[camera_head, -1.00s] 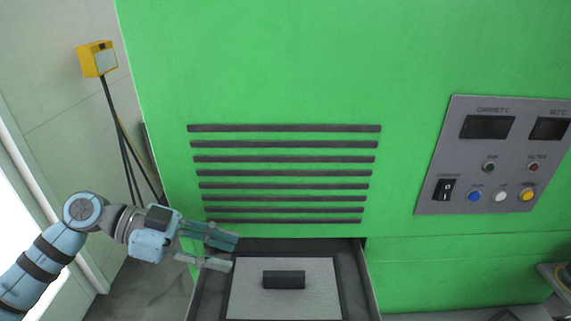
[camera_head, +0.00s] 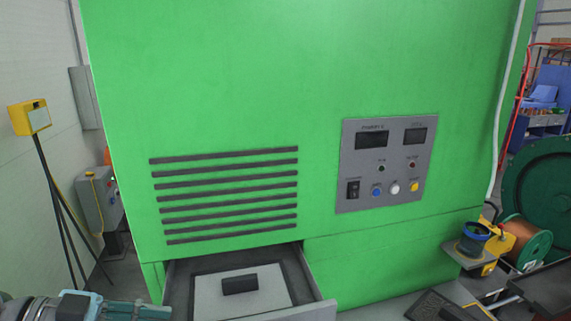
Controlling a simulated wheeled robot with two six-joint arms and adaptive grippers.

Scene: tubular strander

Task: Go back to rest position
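My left gripper (camera_head: 138,311) is at the bottom left edge of the head view, in front of the left side of an open drawer. Only its upper part shows, and the frame's bottom edge cuts it off, so I cannot see how its fingers stand. My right gripper is not in view. The drawer (camera_head: 318,306) is pulled out from the base of the green machine (camera_head: 240,70). In it lies a light grey plate with a black block handle (camera_head: 240,284).
A grey control panel (camera_head: 352,200) is on the machine's front, right of the dark vent slats (camera_head: 225,197). A yellow box on a stand (camera_head: 30,118) is at the left. A small shelf with a dark cup (camera_head: 473,238) and a copper spool (camera_head: 526,245) are at the right.

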